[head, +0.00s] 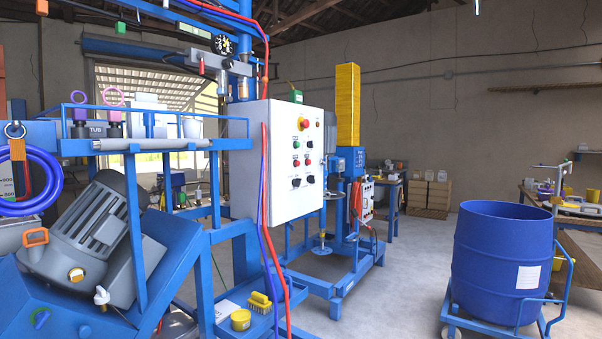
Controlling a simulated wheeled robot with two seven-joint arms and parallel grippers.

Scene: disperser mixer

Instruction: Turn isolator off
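A pale grey control box (290,163) is mounted on the blue frame left of the centre. Its front panel faces right and carries a red rotary knob (304,124) at the top, which looks like the isolator. Its exact position is too small to read. Neither of my grippers shows in the head view.
Red and blue hoses (265,200) hang along the box's left edge. A grey motor (88,232) is on the blue frame at left. A blue drum (502,262) stands on a trolley at right. Bare floor (405,265) lies between the frame and the drum.

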